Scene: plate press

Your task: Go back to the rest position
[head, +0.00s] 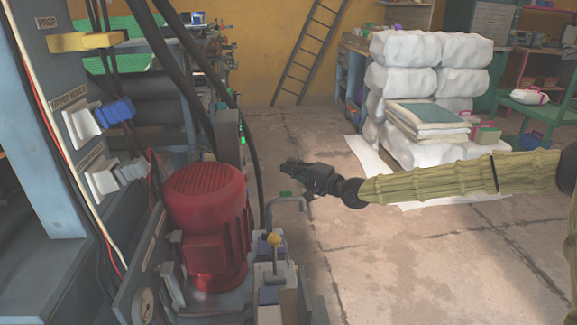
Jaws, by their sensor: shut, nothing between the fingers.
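My gripper (290,168) is dark and sits near the middle of the head view, at the end of my arm, which reaches in from the right in a tan sleeve. Its fingers point left, toward the press. They look closed and hold nothing. The gripper is in the air over the floor, just above and to the right of a grey bent pipe handle (288,202). I cannot tell whether it touches anything there.
White sacks (402,50) are stacked at the back right. A ladder (308,50) leans on the wall. The concrete floor (380,260) is clear.

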